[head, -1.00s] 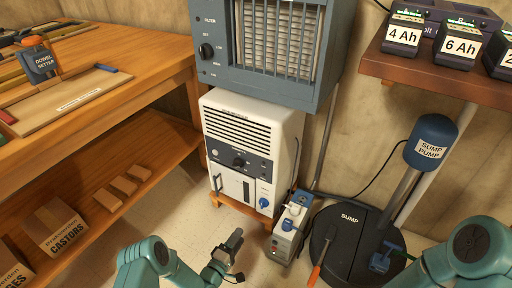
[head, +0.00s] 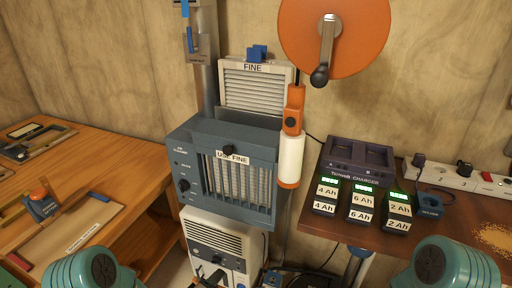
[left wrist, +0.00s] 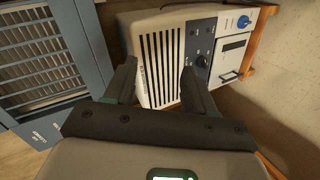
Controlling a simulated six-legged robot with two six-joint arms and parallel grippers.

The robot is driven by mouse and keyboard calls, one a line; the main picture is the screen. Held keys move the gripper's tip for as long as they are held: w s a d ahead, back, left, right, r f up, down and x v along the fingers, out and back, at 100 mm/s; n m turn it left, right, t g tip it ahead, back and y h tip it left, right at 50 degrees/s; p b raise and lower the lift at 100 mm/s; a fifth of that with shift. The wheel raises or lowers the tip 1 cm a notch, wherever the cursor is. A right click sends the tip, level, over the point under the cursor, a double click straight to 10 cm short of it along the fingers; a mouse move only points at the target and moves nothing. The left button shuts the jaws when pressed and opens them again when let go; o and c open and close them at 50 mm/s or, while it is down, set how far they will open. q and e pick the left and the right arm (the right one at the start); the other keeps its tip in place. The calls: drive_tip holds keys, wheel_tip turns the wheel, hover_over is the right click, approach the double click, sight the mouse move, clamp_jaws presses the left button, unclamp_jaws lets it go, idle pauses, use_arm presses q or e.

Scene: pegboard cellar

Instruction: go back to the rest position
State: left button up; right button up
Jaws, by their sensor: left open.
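Teal parts of my arms show at the bottom left and bottom right of the head view. My right gripper is out of view.
A blue-grey filter box (head: 228,170) labelled USE FINE stands above the white unit. A wooden bench (head: 110,190) is at left. A brown shelf (head: 455,215) at right bears a charger (head: 355,160) and several batteries. An orange reel (head: 300,45) hangs on the wall.

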use_arm(q)
drive_tip(key=s+r+m+g+p, duration=0.2)
drive_tip(key=s+r+g+p, duration=0.25)
drive_tip(key=s, duration=0.35)
drive_tip(key=s+f+m+g+y, duration=0.1)
drive_tip(key=s+m+g, duration=0.5)
drive_tip(key=s, duration=1.1)
drive_tip(key=shift+s+d+f+m+g, duration=0.35)
drive_tip(key=shift+s+f+m+g, duration=0.1)
drive_tip(key=shift+f, duration=0.1)
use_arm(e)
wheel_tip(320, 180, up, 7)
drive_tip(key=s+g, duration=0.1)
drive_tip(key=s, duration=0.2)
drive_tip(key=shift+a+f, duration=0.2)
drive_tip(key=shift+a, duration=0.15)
use_arm(q)
drive_tip(key=shift+w, duration=0.1)
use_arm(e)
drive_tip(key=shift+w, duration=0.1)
